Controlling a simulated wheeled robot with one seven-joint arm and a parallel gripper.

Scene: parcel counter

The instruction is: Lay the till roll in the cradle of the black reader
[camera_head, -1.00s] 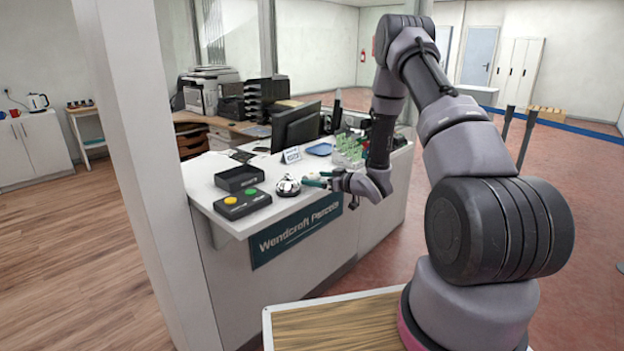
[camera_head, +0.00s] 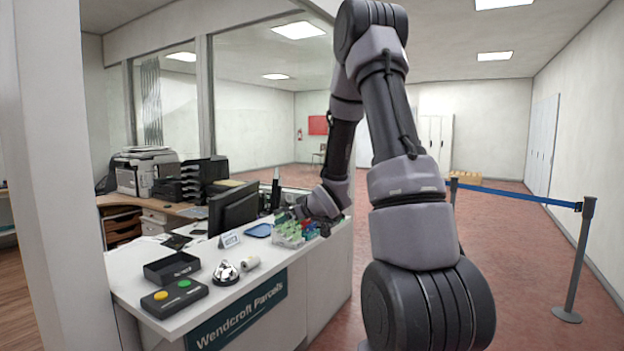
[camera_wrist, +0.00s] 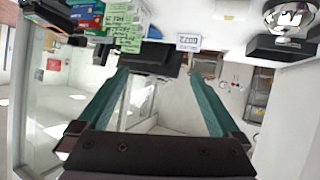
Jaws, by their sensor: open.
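A small white cylinder, which looks like the till roll (camera_head: 250,263), lies on the counter just right of the silver bell. A black open-topped box (camera_head: 171,268) with a small pale label stands left of the bell. A black box with a yellow and a green button (camera_head: 174,297) is in front of it. I cannot tell for sure which is the reader, and no cradle is clear. My gripper (camera_wrist: 158,75) is open and empty, with teal fingers apart. In the head view it is above the back part of the counter, partly hidden, away from the roll.
The silver bell (camera_head: 226,272) stands close beside the roll. A clear tray of green and coloured packets (camera_head: 290,236), a blue tray (camera_head: 259,230), a number sign (camera_head: 229,240) and a black monitor (camera_head: 235,209) are further back. A white pillar (camera_head: 60,180) rises at the left.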

